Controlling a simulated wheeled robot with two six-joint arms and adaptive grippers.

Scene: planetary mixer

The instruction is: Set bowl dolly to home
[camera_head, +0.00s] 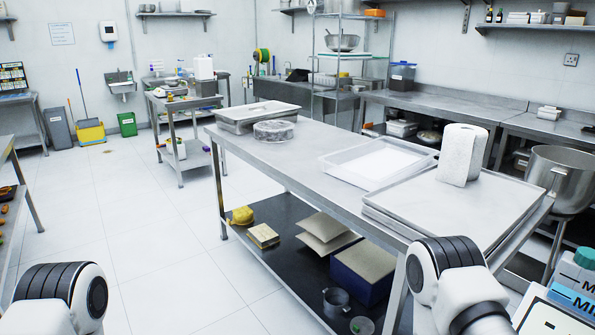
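A large steel bowl (572,165) stands at the right edge, behind the near end of the worktable. Metal legs show below it, but I cannot tell whether they belong to a wheeled bowl dolly, as the lower part is hidden by the table and nearer things. No marked home spot is recognisable. My left and right arms show only as white links with black ribbed joints at the bottom left and bottom centre-right. Both grippers are out of the picture.
A long steel worktable (310,143) fills the middle, bearing trays and a paper roll (462,155). Its lower shelf (278,208) holds boxes and a mug. A labelled container (575,280) stands close at bottom right. The tiled floor (130,205) on the left is open.

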